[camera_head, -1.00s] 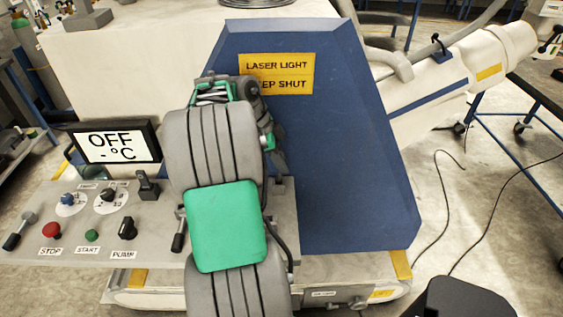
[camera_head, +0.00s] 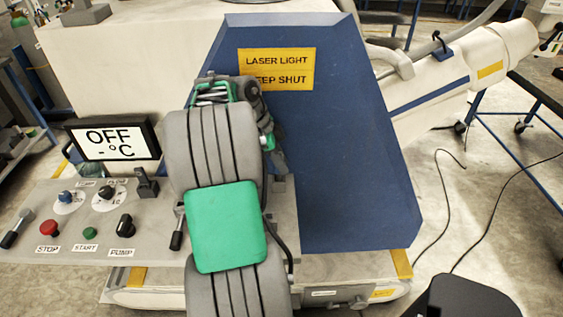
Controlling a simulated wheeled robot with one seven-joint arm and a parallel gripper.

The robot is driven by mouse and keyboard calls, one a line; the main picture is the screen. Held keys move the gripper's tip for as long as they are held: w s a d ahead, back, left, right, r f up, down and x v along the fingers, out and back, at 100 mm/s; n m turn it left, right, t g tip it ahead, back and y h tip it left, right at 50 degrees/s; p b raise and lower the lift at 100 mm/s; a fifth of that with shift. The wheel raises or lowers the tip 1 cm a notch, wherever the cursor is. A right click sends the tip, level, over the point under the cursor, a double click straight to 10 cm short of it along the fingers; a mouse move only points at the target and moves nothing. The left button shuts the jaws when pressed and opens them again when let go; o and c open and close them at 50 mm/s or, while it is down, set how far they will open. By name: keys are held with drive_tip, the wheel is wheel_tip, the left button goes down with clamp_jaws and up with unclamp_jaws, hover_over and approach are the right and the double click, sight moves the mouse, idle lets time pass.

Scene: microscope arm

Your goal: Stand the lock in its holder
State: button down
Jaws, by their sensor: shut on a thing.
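My arm rises from the bottom middle of the head view, with ribbed grey links and a green cover.
The big blue panel (camera_head: 350,170) with a yellow laser sign (camera_head: 276,69) stands behind my arm. A control panel (camera_head: 145,235) with knobs and levers and a display reading OFF (camera_head: 113,143) are at left. A white tube (camera_head: 440,85) juts right; cables lie on the floor.

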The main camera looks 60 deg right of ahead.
drive_tip(key=shift+f+b, duration=0.5)
drive_tip(key=shift+f, duration=0.1)
drive_tip(key=c, duration=1.2)
unclamp_jaws()
drive_tip(key=shift+o, duration=0.2)
drive_tip(key=p+v, duration=0.2)
drive_tip(key=v, duration=0.6)
drive_tip(key=shift+s, duration=0.15)
